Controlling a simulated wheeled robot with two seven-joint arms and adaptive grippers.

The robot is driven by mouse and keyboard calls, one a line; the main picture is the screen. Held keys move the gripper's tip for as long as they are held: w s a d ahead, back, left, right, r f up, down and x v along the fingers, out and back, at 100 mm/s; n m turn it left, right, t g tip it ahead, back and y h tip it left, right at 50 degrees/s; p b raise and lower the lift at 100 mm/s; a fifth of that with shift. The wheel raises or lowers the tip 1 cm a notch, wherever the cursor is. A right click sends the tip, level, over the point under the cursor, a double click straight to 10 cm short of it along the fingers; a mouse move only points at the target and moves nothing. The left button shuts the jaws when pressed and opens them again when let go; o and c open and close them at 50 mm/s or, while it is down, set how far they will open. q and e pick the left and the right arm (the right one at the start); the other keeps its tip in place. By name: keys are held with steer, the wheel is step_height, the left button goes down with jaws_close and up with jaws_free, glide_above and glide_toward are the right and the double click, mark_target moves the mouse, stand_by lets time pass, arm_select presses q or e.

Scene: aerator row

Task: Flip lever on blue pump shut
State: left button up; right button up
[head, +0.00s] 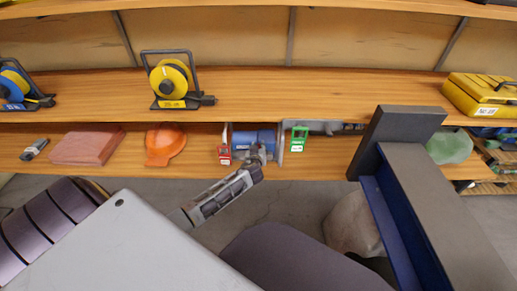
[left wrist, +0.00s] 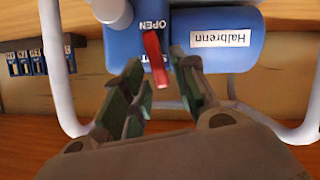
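The blue pump (head: 262,137) stands on the lower shelf in the head view, inside a light tube frame. In the left wrist view the pump (left wrist: 217,40) bears a "Halbrenn" label and the word OPEN, upside down, beside a red lever (left wrist: 154,55). A second word near the lever's tip is partly hidden, with only some letters showing. My left gripper (left wrist: 158,82) is open, one finger on each side of the lever, with gaps showing. In the head view the left gripper (head: 258,155) is in front of the pump. My right gripper is not in view.
A red tag (head: 225,150) and a green tag (head: 299,138) flank the pump. An orange item (head: 163,145) and a folded pink cloth (head: 88,147) lie left on the lower shelf. A yellow reel (head: 171,80) and yellow case (head: 482,94) stand on the shelf above.

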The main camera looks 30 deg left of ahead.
arm_select(q)
jaws_close()
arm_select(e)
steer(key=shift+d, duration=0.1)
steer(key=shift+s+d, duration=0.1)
arm_select(q)
steer(key=shift+w+d+m, duration=0.15)
steer(key=shift+m, duration=0.25)
steer(key=shift+w+d+m+g+y+p, duration=0.15)
steer(key=shift+d+m+g+y+p, duration=0.2)
steer(key=shift+m+y, duration=0.25)
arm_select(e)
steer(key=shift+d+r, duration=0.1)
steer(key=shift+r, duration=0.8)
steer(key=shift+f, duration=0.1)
arm_select(q)
steer(key=shift+o, duration=1.5)
jaws_free()
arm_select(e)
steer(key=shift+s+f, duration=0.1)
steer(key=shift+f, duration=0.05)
